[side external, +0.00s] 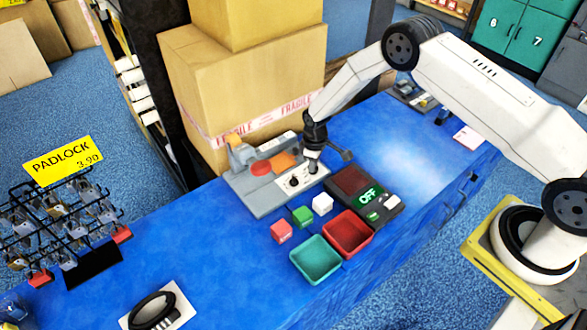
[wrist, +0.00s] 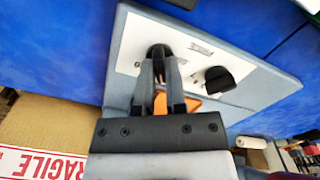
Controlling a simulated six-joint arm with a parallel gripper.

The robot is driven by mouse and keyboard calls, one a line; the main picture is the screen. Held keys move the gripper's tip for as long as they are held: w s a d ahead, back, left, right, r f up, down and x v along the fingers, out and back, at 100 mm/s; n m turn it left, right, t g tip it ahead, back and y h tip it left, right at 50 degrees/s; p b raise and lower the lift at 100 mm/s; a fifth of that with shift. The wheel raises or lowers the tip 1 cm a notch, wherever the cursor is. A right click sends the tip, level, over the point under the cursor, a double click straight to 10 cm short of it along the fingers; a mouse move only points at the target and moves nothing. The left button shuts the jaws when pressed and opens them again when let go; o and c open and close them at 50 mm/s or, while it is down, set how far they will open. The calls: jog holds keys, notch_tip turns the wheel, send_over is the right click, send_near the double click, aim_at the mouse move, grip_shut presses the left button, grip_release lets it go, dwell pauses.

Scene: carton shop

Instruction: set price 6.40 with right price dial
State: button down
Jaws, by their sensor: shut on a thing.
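The price machine (side external: 262,204) is a grey device on the blue counter with a white dial panel (side external: 309,181). My gripper (side external: 313,168) points down at the panel's right end, and its fingers are shut on the right price dial (wrist: 158,50), a black knob. In the side view the fingers mostly hide this dial. The other black dial (side external: 293,182) stands free to its left; it also shows in the wrist view (wrist: 218,80), on the right there. Small marks on the panel are too small to read, and I cannot read a set price.
A dark device (side external: 352,181) with a green OFF sign (side external: 368,196) stands right of the machine. Red, green and white cubes, a red tray (side external: 371,241) and a teal tray (side external: 302,276) lie in front. Cartons (side external: 240,80) stand close behind. The counter's left middle is fairly clear.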

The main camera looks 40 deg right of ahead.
jog(key=c, duration=0.7)
grip_release()
jog(key=shift+r, duration=0.15)
jog(key=shift+r, duration=3.8)
jog(key=shift+r, duration=0.1)
